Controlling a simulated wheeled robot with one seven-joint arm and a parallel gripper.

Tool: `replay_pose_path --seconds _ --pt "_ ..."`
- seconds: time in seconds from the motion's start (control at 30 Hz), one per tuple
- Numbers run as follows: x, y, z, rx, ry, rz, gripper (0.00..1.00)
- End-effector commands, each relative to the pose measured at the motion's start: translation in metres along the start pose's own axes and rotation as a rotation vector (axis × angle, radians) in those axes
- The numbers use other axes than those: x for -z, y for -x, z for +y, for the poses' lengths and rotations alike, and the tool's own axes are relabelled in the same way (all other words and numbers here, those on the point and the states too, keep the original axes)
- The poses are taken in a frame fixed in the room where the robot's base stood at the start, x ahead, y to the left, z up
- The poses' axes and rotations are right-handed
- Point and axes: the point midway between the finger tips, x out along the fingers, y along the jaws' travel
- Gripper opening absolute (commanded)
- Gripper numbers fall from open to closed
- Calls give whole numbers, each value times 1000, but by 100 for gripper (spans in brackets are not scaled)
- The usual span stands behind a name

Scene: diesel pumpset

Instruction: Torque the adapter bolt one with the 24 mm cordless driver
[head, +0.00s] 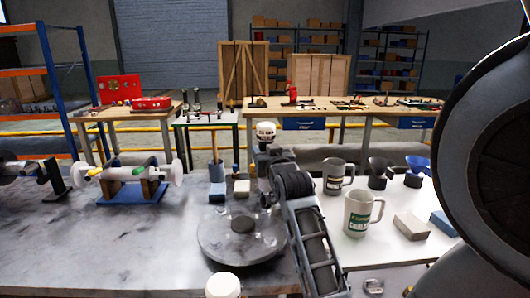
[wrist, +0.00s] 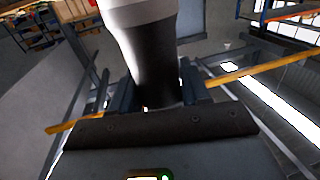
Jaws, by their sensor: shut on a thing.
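My gripper (head: 267,168) is in the middle of the head view, at the far end of my dark arm. It is shut on an upright tool with a white, marked cap (head: 265,131), which looks like the cordless driver. In the wrist view, the driver's dark body with a pale band (wrist: 150,55) stands between my gripper's fingers (wrist: 158,98). The marking is too small to read. A round grey flange plate (head: 213,246) with a dark centre lies on the bench in front of my gripper. Adapter bolt one and the driver's lower end cannot be made out.
A blue-based stand with a pale shaft (head: 130,193) is at the left of the grey bench (head: 150,250). Mugs (head: 361,213), funnels (head: 416,172) and a pale block (head: 411,226) stand on the white surface at right.

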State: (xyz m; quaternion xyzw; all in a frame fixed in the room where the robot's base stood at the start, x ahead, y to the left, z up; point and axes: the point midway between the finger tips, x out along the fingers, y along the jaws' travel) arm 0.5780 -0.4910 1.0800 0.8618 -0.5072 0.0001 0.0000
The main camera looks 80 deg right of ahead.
Motion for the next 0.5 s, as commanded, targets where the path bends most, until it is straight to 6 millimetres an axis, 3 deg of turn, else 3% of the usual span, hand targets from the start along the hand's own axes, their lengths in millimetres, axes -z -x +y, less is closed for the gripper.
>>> replay_pose_path --seconds 0.5 --pt "-10 0 0 0 0 4 0"
